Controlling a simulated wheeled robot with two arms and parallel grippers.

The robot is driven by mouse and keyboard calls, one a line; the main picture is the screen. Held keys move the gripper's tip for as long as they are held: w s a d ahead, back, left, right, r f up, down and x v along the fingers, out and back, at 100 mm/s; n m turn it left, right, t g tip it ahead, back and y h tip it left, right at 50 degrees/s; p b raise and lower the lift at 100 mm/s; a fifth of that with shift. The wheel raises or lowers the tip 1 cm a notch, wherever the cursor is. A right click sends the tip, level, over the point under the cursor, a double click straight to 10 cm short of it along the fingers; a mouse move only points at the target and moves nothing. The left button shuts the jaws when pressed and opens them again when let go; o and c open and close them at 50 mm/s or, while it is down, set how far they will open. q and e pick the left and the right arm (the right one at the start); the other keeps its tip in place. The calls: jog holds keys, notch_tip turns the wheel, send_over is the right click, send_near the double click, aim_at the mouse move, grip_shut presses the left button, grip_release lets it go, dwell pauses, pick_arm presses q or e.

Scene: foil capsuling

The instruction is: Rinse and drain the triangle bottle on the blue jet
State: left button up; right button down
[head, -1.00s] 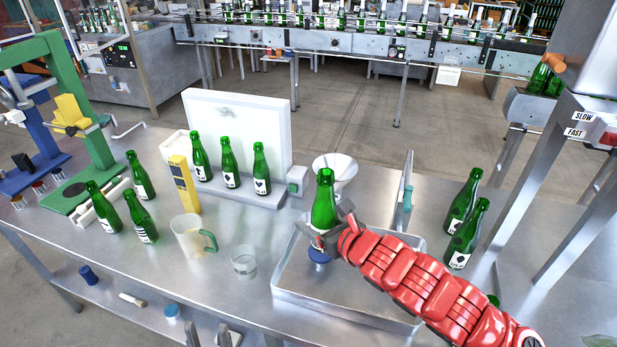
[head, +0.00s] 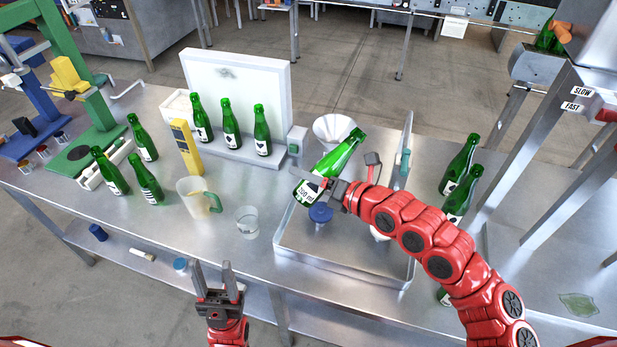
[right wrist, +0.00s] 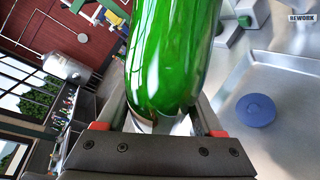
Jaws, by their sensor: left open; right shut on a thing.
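A green bottle (head: 336,161) is held by my right gripper (head: 328,187) above the metal tray (head: 345,292). The bottle is tilted, its neck up to the right and its labelled base down to the left. In the right wrist view the green bottle (right wrist: 168,60) fills the space between the fingers of my right gripper (right wrist: 160,125). Its label mark is too small to tell. The blue jet (head: 320,212) stands in the tray just below the bottle's base; it also shows in the right wrist view (right wrist: 256,110). My left gripper (head: 224,285) is open and empty in front of the table.
A white funnel (head: 334,130) stands behind the tray. A jug (head: 194,200) and a glass (head: 247,222) stand to its left. Several bottles stand before a white panel (head: 238,85), and others near a yellow block (head: 186,146). Two bottles (head: 461,180) stand right of the tray.

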jog(key=m+y, duration=0.1)
jog(key=m, duration=0.1)
jog(key=m+y, duration=0.1)
jog(key=m, duration=0.1)
jog(key=shift+w+m+y+b, duration=0.1)
jog(key=shift+m+y+b, duration=0.2)
jog(key=shift+m+b, duration=0.1)
jog(key=m+t+p, duration=0.2)
jog(key=m+p, duration=0.1)
jog(key=m, duration=0.3)
jog(key=m+t+p, duration=0.2)
jog(key=m+t, duration=0.1)
jog(key=m, duration=0.3)
jog(key=m+t+p, duration=0.2)
jog(key=m+p, duration=0.1)
jog(key=m, duration=0.4)
jog(key=shift+a+r+p, duration=0.1)
jog(key=shift+r+p, duration=0.15)
jog(key=shift+p, duration=0.1)
jog(key=m+t+h, duration=0.1)
jog(key=m, duration=0.1)
jog(key=m+t+h, duration=0.1)
jog(key=m, duration=0.2)
jog(key=shift+f+p, duration=0.2)
jog(key=shift+p, duration=0.15)
